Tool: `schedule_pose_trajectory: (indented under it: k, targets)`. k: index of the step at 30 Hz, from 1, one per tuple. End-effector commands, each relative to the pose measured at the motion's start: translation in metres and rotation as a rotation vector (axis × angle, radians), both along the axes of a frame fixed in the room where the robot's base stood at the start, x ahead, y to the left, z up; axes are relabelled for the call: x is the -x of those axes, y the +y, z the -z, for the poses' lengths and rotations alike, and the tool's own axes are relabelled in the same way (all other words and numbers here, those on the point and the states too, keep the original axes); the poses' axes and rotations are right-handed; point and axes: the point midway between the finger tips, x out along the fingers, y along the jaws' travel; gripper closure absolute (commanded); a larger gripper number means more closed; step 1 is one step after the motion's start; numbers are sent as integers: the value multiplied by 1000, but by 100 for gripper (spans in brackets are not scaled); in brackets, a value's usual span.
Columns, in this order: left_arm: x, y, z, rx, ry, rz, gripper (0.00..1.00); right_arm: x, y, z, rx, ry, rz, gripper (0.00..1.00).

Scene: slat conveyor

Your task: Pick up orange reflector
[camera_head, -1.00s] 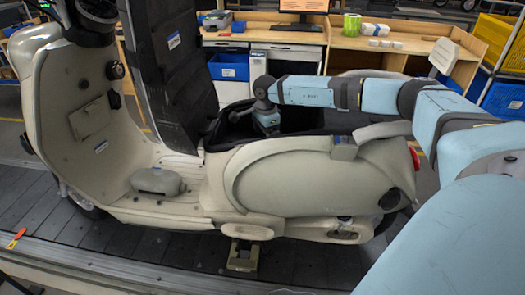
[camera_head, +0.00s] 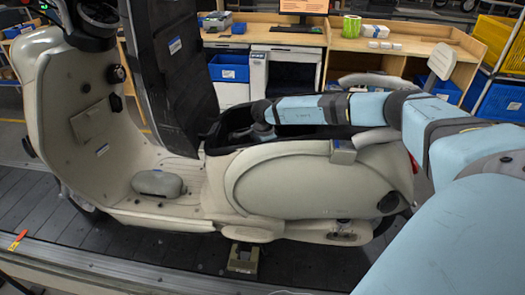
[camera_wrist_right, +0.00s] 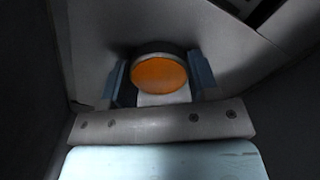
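The orange reflector (camera_wrist_right: 159,75) is a round orange disc with a dark rim, in the middle of the right wrist view. My right gripper (camera_wrist_right: 160,82) has one blue finger on each side of it. A dark gap shows beside the left finger, and the fingers look apart around the reflector. In the head view my right arm reaches into the open seat compartment of the cream scooter (camera_head: 290,185). The right gripper's fingers and the reflector are hidden there by the compartment wall. My left gripper is not in view.
The raised black seat (camera_head: 170,75) stands left of the compartment. Pale and dark walls close around the gripper in the wrist view. A grey object (camera_head: 157,183) lies on the scooter's floorboard. Workbenches with a blue bin (camera_head: 229,68) stand behind.

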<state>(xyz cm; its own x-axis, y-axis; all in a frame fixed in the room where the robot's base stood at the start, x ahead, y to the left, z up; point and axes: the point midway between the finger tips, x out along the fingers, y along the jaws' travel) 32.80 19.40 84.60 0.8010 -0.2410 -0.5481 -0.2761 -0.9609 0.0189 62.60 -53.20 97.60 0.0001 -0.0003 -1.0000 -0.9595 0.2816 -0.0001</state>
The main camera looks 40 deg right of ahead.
Motion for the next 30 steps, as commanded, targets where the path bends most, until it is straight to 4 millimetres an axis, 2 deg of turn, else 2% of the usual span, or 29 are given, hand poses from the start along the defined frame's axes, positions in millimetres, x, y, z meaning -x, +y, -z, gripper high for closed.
schedule_pose_trajectory:
  k: [1, 2, 11, 17, 23, 30]
  targets:
    - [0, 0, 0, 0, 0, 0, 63, 0, 0, 0, 0, 0, 0, 61]
    - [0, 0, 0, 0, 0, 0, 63, 0, 0, 0, 0, 0, 0, 68]
    - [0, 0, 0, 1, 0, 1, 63, 0, 0, -1, 0, 0, 0, 68]
    - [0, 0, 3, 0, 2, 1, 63, -1, 0, -13, -1, -1, 0, 68]
    - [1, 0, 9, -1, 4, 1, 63, -1, 0, -47, -1, -3, 0, 68]
    - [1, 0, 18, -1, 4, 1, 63, -1, 0, -110, 0, -5, 0, 68]
